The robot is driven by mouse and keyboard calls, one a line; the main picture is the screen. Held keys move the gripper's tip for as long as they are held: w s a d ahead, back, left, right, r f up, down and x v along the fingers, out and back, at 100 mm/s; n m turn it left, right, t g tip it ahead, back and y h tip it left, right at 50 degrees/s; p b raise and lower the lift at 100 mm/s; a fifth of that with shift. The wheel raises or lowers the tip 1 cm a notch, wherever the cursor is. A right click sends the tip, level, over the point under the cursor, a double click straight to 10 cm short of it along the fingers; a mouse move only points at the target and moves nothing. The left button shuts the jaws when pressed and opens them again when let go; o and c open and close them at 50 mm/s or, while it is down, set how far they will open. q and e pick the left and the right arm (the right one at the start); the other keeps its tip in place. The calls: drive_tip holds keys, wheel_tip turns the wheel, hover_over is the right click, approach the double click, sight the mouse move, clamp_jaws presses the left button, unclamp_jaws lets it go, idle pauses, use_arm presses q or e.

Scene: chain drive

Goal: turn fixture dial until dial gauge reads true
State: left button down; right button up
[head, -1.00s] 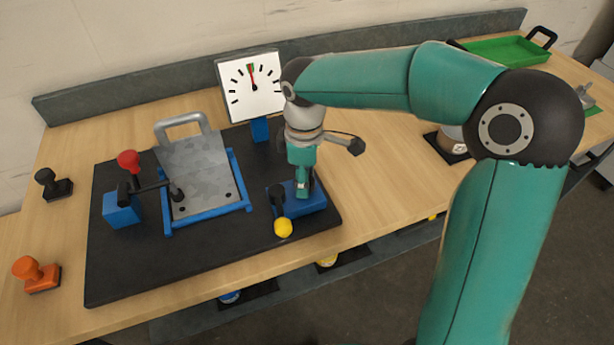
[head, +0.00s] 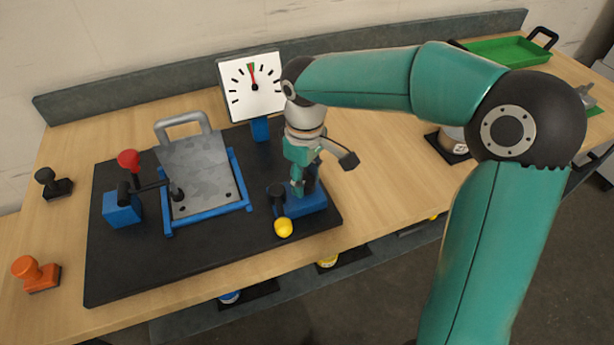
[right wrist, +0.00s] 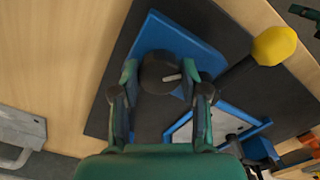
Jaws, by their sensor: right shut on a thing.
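The white dial gauge (head: 240,105) stands behind the fixture. Its needle points nearly straight up, at or very close to a small green band; the exact gap is too small to tell. The fixture dial (right wrist: 155,75) is a dark round knob with a pale mark, on a blue base (right wrist: 190,42). My right gripper (head: 298,190) points down over this base at the right of the black board. In the right wrist view its fingers (right wrist: 160,92) are on both sides of the dial, shut on it. In the head view the gripper hides the dial. My left gripper is out of view.
A yellow-knobbed clamp lever (head: 283,228) stands just in front of the gripper. A grey metal plate (head: 190,170) with a handle lies in a blue frame, beside a red-knobbed clamp (head: 128,160). Orange (head: 38,272) and black (head: 52,185) stamp-like objects stand at the left.

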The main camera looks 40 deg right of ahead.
sight(305, 180)
drive_tip(key=shift+r, duration=0.1)
drive_tip(key=o, duration=1.1)
drive_tip(key=shift+o, duration=0.2)
wheel_tip(305, 180, up, 12)
